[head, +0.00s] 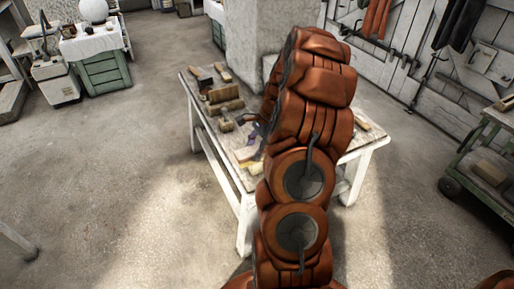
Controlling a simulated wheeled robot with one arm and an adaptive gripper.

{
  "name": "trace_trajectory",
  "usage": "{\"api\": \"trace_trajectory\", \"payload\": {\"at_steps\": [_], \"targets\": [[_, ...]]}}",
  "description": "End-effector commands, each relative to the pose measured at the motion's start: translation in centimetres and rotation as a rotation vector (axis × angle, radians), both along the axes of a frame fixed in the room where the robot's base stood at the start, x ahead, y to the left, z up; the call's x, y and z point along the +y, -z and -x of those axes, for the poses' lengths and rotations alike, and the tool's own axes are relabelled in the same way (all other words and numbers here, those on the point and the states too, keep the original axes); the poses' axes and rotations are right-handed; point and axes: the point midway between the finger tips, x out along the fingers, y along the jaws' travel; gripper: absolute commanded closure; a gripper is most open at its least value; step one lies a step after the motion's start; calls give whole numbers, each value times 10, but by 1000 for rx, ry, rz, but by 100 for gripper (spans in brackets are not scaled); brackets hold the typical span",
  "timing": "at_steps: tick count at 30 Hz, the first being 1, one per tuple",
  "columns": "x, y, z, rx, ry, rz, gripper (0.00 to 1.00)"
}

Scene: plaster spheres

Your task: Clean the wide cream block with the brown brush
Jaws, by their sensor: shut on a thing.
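My gripper (250,119) shows only as a small dark shape at the left edge of my arm, over the table. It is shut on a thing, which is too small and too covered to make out. A wide tan-cream block (225,107) lies on the table just left of my gripper. A small brownish piece (226,125) lies in front of the block, close to my gripper. I cannot tell whether it is the brown brush.
The worktable (222,156) has white legs and several other small blocks and tools along its left side. A grey pillar (255,40) stands behind it. A green cart (480,165) is at right.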

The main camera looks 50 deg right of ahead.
Motion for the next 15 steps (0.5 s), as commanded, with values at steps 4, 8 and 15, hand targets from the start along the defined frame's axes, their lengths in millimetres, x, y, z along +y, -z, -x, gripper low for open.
{"api": "trace_trajectory", "payload": {"at_steps": [4, 8, 15], "targets": [[0, 0, 0, 0, 0, 0, 76], [-2, -1, 0, -1, 1, 0, 76], [-14, -10, 4, -1, 2, 0, 76]]}}
